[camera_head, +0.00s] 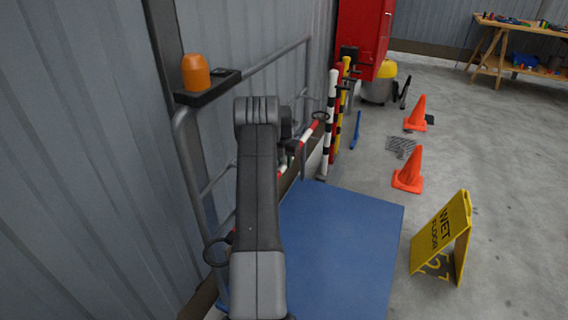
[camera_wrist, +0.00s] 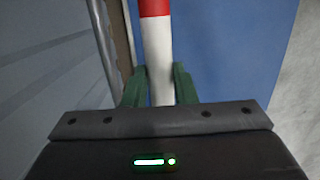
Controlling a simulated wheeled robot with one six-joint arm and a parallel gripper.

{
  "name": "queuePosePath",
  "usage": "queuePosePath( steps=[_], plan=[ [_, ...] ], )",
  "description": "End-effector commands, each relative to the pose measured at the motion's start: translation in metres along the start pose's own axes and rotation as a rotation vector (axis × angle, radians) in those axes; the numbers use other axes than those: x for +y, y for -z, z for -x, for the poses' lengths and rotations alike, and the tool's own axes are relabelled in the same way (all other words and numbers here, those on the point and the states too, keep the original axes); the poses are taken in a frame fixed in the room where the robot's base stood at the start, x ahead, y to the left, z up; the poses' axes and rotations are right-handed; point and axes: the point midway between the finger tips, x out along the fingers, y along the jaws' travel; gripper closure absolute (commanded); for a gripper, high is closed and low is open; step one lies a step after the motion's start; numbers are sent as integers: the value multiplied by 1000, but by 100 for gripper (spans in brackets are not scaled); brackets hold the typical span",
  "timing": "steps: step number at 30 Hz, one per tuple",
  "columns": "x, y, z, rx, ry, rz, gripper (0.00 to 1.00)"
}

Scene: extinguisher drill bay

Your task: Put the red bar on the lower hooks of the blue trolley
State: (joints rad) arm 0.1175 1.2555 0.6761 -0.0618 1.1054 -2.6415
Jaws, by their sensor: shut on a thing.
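The blue trolley has a flat blue deck (camera_head: 340,245) and a grey tube frame (camera_head: 190,165) along the wall. Black ring-like hooks show at the frame's near end (camera_head: 214,251) and far end (camera_head: 320,116). The red-and-white bar (camera_head: 308,132) runs along the frame between these hooks, its middle hidden behind my arm. In the wrist view, my gripper (camera_wrist: 160,88) is shut on a white part of the bar (camera_wrist: 157,45), with one green finger on each side. I cannot tell whether the bar rests in the hooks.
An orange beacon (camera_head: 196,72) sits on a dark shelf above the frame. Striped posts (camera_head: 331,120) stand upright past the trolley, near a red cabinet (camera_head: 364,35). A yellow wet-floor sign (camera_head: 442,232) and orange cones (camera_head: 409,170) stand to the right.

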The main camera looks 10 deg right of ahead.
Motion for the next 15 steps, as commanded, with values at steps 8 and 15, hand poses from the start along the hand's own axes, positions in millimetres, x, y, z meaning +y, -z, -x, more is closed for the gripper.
queuePosePath(
  steps=[8, 15],
  plan=[
    [4, 0, -5, -4, -2, 0, 100],
    [4, 0, -8, -2, -1, 0, 54]
  ],
)
